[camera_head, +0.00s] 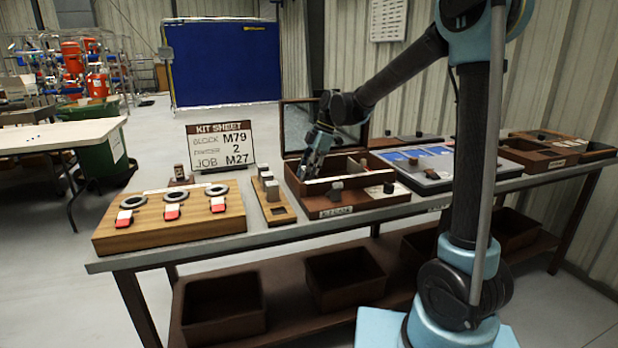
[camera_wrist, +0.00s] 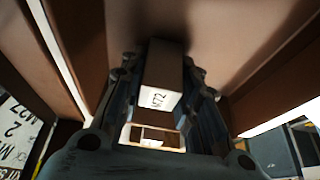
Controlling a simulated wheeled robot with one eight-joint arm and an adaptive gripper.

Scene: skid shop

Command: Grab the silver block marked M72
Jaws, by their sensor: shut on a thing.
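The silver block marked M72 (camera_wrist: 158,96) sits between the two fingers of my gripper (camera_wrist: 160,68) in the wrist view. Both fingers lie along its sides, and its light end face with the dark marking is towards the camera. In the head view my gripper (camera_head: 309,165) reaches down into the left part of an open brown case (camera_head: 366,210). The held block cannot be made out clearly there. Brown walls of the case rise on both sides in the wrist view, and I cannot tell whether the block touches the floor.
A kit sheet (camera_head: 221,146) reading block M79 stands behind a wooden board (camera_head: 168,232) with rings and red tags. A wooden rack (camera_head: 279,212) holding small blocks stands left of the case. A grey tray with blue panels (camera_head: 434,170) is close on its right.

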